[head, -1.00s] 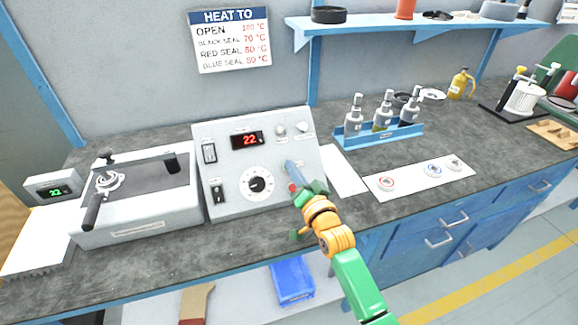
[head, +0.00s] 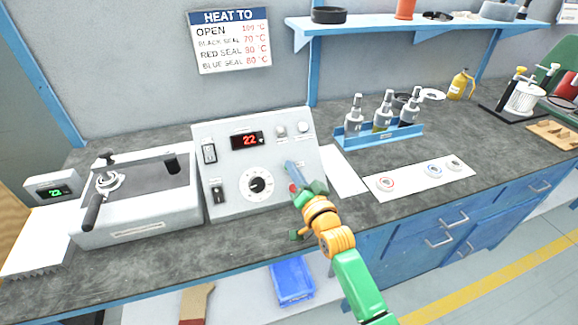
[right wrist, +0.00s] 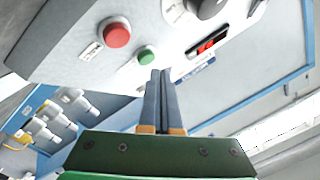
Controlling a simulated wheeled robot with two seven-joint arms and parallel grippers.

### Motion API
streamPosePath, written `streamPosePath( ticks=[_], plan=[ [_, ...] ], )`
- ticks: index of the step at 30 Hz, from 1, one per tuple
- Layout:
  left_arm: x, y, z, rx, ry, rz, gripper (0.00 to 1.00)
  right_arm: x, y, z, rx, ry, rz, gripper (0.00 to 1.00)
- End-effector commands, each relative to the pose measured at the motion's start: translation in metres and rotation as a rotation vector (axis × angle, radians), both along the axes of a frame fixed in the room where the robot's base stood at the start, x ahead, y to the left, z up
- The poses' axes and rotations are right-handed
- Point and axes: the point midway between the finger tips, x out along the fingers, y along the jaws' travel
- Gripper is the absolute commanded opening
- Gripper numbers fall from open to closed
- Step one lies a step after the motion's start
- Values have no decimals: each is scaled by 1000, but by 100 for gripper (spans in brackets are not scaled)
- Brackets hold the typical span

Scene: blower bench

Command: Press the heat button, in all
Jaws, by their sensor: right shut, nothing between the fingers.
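The grey control box (head: 228,135) stands on the bench with a red display (head: 247,140) reading 22 and a dial (head: 257,184). In the right wrist view its panel has a green button (right wrist: 146,56) and a larger red button (right wrist: 117,35); their labels are too small to read. My right gripper (head: 289,165) is shut and empty at the panel's right side. In the right wrist view its fingertips (right wrist: 160,72) are just beside the green button; I cannot tell whether they touch the panel. In the head view the fingers hide the green button. My left gripper is out of view.
A machine with a lever (head: 140,190) stands left of the box, beside a small green-lit display (head: 52,190). A sign (head: 230,40) hangs above.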

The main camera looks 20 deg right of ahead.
Motion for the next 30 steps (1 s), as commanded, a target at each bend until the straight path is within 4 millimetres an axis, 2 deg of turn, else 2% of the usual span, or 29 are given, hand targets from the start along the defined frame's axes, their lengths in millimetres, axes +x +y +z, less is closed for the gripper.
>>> streamPosePath(
  ticks=[30],
  plan=[
    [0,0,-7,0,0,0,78,6,0,-6,0,0,0,0]
  ],
)
